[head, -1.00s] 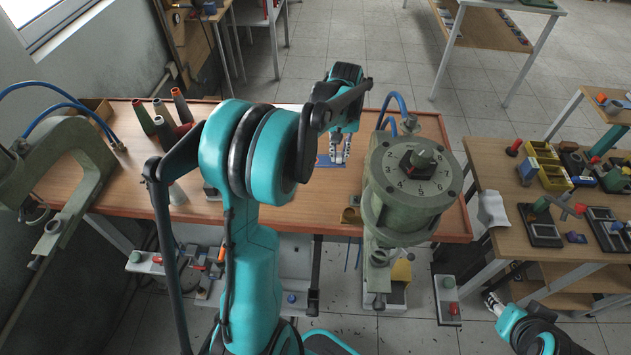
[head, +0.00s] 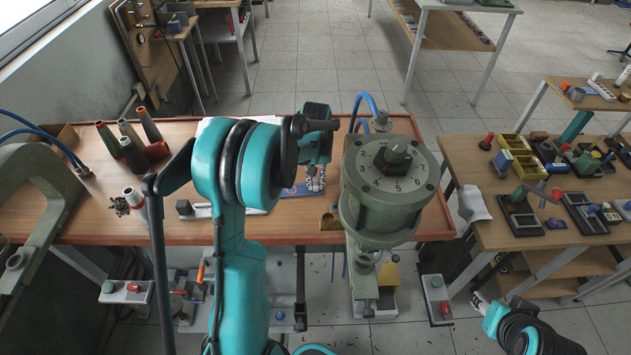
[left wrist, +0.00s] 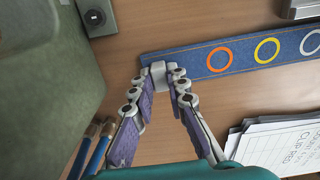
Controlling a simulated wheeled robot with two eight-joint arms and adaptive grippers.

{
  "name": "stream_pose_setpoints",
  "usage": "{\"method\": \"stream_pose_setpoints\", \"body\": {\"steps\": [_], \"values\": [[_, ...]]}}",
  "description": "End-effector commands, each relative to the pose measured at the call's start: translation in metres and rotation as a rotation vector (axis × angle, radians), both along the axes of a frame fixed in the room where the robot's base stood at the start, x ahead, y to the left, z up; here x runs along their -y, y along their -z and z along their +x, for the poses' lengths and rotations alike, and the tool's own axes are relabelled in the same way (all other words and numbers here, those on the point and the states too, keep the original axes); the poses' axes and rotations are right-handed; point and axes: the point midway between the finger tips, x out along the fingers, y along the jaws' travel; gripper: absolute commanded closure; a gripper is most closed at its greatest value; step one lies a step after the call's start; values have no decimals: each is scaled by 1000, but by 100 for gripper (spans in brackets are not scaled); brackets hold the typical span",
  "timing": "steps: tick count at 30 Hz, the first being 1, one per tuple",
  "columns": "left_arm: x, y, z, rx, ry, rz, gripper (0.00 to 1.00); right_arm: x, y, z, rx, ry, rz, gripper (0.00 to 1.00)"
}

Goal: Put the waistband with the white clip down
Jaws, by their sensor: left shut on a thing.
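The waistband (left wrist: 235,54) is a blue denim strip with coloured rings, seen in the left wrist view. It lies at or just above the wooden tabletop; I cannot tell if it touches. Its white clip (left wrist: 158,74) is at the left end, between the fingertips of my left gripper (left wrist: 168,76), which is shut on it. In the head view my left gripper (head: 315,180) is beside the green dial machine, with a little of the blue waistband (head: 292,191) showing; my arm hides the rest. My right gripper (head: 480,301) is low at the right, far from the waistband; its fingers are unclear.
The green dial machine (head: 386,190) stands close to the right of my left gripper. Several thread cones (head: 130,135) are at the left of the workbench (head: 90,215). Printed cards (left wrist: 275,145) lie near the waistband. A side table (head: 480,215) holds bins and tools.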

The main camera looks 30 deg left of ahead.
Motion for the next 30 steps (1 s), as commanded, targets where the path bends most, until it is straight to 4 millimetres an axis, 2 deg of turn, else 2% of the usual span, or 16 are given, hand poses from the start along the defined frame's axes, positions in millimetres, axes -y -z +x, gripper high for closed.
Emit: {"method": "stream_pose_setpoints", "body": {"steps": [1, 2, 3, 4, 12, 16, 30], "values": [[0, 3, 0, 0, 0, 0, 100, 0, 3, 0, 0, 0, 0, 59], [0, 2, 0, 0, 0, 0, 78, 0, 2, 0, 0, 0, 0, 59], [0, 2, 0, 0, 0, 0, 67, 0, 1, 0, 0, 0, 0, 59], [0, 2, 0, 0, 0, 0, 65, 0, 1, 0, 0, 0, 0, 59], [0, 1, 0, 0, 0, 0, 65, 0, 1, 0, 0, 0, 0, 59], [0, -8, 0, 0, 0, 0, 65, 0, -4, 0, 0, 0, 0, 59], [0, -102, 0, 0, 0, 0, 65, 0, -29, 0, 0, 0, 0, 59]]}}
